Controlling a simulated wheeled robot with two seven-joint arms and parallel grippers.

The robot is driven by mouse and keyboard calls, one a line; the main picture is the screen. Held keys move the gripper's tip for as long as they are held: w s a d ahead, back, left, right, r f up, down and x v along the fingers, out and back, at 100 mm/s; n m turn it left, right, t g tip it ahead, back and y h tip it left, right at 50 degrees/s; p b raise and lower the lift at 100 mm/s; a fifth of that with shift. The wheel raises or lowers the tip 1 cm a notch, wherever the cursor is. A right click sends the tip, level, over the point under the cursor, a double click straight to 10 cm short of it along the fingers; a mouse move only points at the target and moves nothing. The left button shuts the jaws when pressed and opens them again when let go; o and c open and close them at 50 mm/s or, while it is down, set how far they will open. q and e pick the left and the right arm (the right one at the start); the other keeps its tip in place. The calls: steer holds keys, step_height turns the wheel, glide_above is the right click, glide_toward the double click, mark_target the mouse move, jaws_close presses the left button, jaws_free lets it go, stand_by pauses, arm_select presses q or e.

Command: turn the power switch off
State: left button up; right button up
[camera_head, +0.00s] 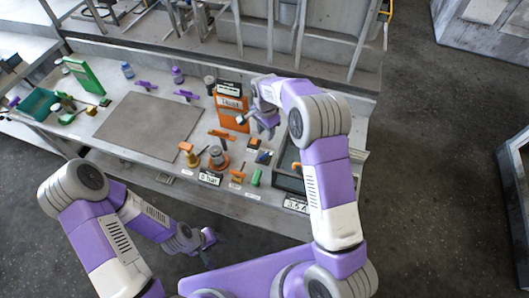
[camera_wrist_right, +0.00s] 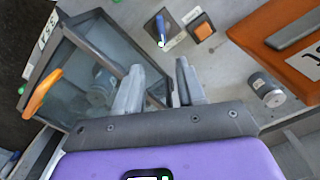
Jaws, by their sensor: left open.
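An orange rocker-like switch (camera_wrist_right: 203,29) in a dark frame sits on the bench top beside a label; it also shows in the head view (camera_head: 254,143). Beside it a blue lever (camera_wrist_right: 160,29) with a pale tip stands on a plate, also in the head view (camera_head: 264,157). I cannot read which is the power switch, nor its position. My right gripper (camera_head: 267,130) hangs above the bench near the orange panel. In the wrist view its fingers (camera_wrist_right: 159,66) are apart and empty, short of both controls. My left gripper (camera_head: 208,238) is open and empty, low before the bench.
An orange labelled panel (camera_head: 231,112) stands close to my right gripper. A glass-walled box (camera_wrist_right: 92,62) with an orange handle (camera_wrist_right: 42,93) lies to the other side. Several small tools and a grey mat (camera_head: 150,122) cover the bench. A metal cylinder (camera_wrist_right: 267,90) stands near the panel.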

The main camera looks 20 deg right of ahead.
steer(key=b, duration=0.5)
glide_above(265, 153)
step_height(265, 153, down, 6)
steer(key=shift+w+f, duration=0.15)
steer(key=shift+f, duration=0.05)
steer(key=shift+s+f+b, duration=0.25)
steer(key=shift+f+b, duration=0.1)
steer(key=shift+b, duration=0.05)
step_height(265, 153, down, 7)
steer(key=shift+w+f+b, duration=0.15)
steer(key=shift+f+b, duration=0.05)
steer(key=shift+b, duration=0.1)
steer(key=shift+c, duration=0.3)
jaws_close()
